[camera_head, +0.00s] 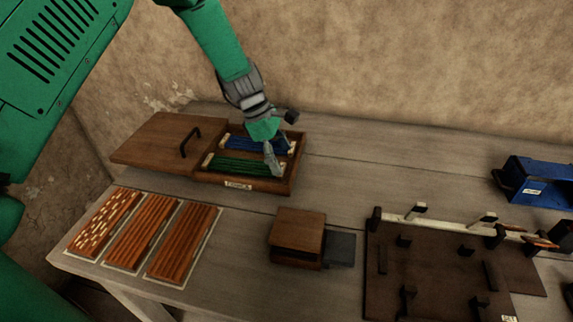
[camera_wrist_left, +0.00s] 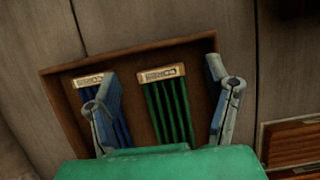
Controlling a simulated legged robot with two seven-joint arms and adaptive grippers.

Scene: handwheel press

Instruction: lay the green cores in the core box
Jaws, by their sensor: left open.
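The core box (camera_head: 293,172) is a wooden box on the table with its lid (camera_head: 160,139) open to the left. Inside it, a row of green cores (camera_head: 238,167) with pale end pieces lies in the near part, and blue cores (camera_head: 238,143) lie behind. My left gripper (camera_head: 273,163) is over the right part of the box, pointing down. In the left wrist view, its open fingers (camera_wrist_left: 165,72) stand on either side of the green cores (camera_wrist_left: 168,112), with the blue cores (camera_wrist_left: 90,98) partly behind one finger. No grip on the cores shows. My right gripper is out of view.
Three trays of orange-brown strips (camera_head: 145,236) lie at the front left. A small wooden block (camera_head: 298,230) with a dark plate stands at the centre. A dark fixture board (camera_head: 430,275) with upright pegs is at the right, a blue case (camera_head: 537,182) behind it. Table behind the block is clear.

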